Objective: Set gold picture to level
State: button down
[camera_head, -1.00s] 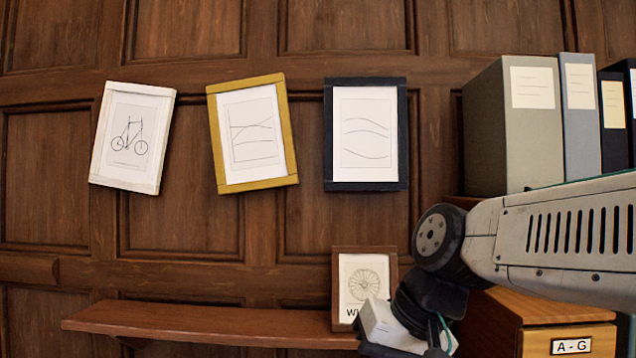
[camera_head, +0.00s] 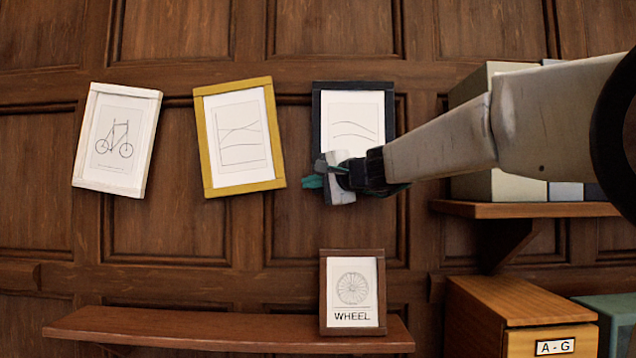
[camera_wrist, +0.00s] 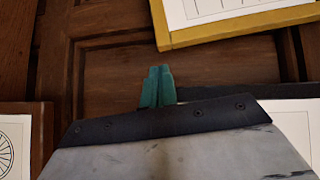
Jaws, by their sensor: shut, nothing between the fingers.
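The gold picture (camera_head: 238,186) hangs on the panelled wall between a white-framed and a black-framed picture. It is tilted, its top leaning to the left. My gripper (camera_head: 312,182) is in front of the lower left part of the black-framed picture, right of the gold frame and apart from it. In the wrist view, the teal fingertips (camera_wrist: 157,86) are together and empty, and part of the gold frame (camera_wrist: 235,32) shows at the upper right.
The white-framed picture (camera_head: 118,188) hangs tilted at left. The black-framed picture (camera_head: 318,110) is partly hidden by my arm. Below, a shelf (camera_head: 180,328) bears the wheel picture (camera_head: 353,328). A shelf with binders (camera_head: 500,187) and a wooden drawer box (camera_head: 515,305) stand at right.

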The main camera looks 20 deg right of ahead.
jog(key=x, duration=0.5)
jog(key=shift+w+a, duration=0.15)
jog(key=a+f, duration=0.1)
jog(key=w+a+f, duration=0.1)
jog(key=a, duration=0.1)
jog(key=shift+w+a+f, duration=0.1)
jog(key=shift+w+f, duration=0.05)
dwell(0.3)
